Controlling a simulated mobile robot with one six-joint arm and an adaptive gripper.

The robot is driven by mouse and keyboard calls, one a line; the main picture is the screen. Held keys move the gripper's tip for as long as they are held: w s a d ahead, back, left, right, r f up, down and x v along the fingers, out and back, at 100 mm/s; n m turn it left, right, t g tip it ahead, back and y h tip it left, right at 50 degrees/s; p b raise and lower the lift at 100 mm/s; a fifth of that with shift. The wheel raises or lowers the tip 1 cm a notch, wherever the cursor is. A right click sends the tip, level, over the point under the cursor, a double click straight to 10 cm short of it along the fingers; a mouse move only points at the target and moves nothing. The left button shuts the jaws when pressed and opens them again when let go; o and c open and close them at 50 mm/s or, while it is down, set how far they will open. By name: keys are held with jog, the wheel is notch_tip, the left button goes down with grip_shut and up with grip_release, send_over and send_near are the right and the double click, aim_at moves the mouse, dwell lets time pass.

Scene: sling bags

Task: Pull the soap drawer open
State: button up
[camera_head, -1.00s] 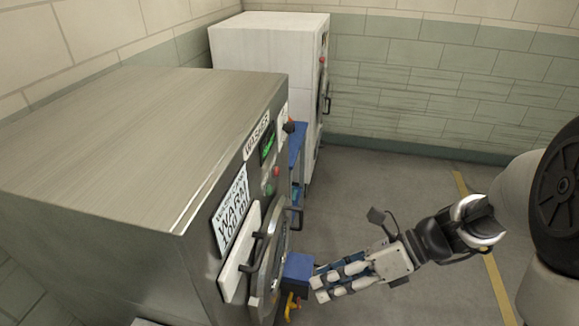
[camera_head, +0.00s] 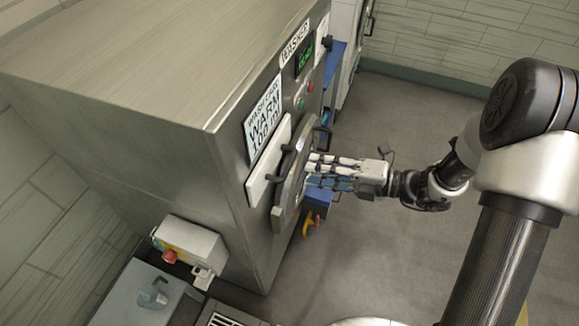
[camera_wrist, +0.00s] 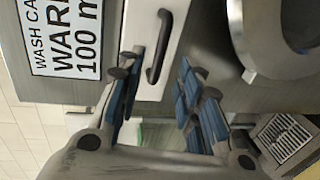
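The soap drawer (camera_head: 268,165) is a white panel with a dark bar handle (camera_head: 284,162) on the steel washer's front, beside the round door. It looks closed. In the wrist view the white drawer front (camera_wrist: 172,88) and its dark handle (camera_wrist: 158,50) lie ahead of my gripper (camera_wrist: 160,70). My gripper's blue-padded fingers are apart, one to each side of the handle in this view. Contact cannot be told. In the head view my gripper (camera_head: 310,172) reaches in from the right across the round door, with its tips close to the washer front.
The round door (camera_head: 292,190) stands beside the drawer and also shows in the wrist view (camera_wrist: 270,45). Floor is free to the right.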

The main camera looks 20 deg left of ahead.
aim_at(290, 163)
jog(key=b+x, duration=0.1)
jog(key=x, duration=0.7)
jog(key=shift+c, duration=0.2)
grip_shut()
dwell(0.4)
